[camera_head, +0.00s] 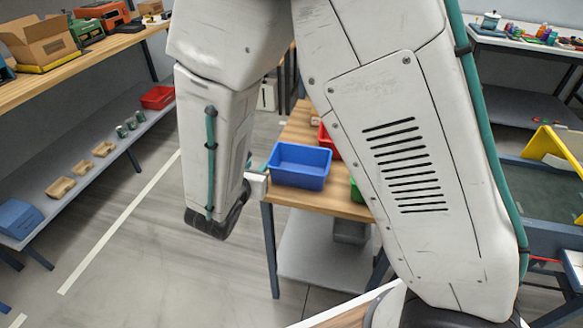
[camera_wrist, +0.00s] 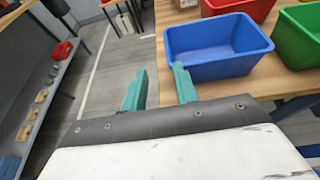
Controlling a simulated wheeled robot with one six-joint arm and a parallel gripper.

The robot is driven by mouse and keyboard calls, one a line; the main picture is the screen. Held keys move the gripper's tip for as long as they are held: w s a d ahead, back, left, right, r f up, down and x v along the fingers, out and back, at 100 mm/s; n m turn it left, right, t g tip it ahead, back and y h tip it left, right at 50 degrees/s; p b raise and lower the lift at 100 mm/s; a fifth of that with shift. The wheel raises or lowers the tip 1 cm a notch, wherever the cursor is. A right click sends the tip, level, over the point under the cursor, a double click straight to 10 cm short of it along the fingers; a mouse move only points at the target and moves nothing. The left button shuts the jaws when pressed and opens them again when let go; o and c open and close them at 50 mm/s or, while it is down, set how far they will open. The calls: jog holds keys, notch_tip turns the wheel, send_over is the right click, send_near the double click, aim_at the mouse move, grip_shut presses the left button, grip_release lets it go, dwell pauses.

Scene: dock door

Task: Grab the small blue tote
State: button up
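The small blue tote (camera_head: 300,167) stands upright on the near left corner of a wooden table, in the middle of the head view. In the wrist view the blue tote (camera_wrist: 215,48) is at the upper right and looks empty. My gripper (camera_wrist: 160,88) shows there as two teal fingers spread apart with nothing between them. The right finger overlaps the near left corner of the tote in the picture; I cannot tell whether it touches. The left finger is over the floor. In the head view my arm hides most of the gripper.
A red tote (camera_wrist: 235,6) and a green tote (camera_wrist: 299,38) stand close by the blue one on the wooden table (camera_wrist: 290,105). A shelf (camera_head: 75,185) at left holds small trays, cans and a red bin (camera_head: 158,97). Floor (camera_head: 130,240) between shelf and table is clear.

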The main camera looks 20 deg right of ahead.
jog(key=x, duration=0.2)
jog(key=d+x, duration=0.1)
jog(key=x, duration=0.4)
jog(key=shift+s+d+r, duration=0.15)
jog(key=shift+s, duration=0.25)
jog(key=x, duration=0.5)
grip_shut()
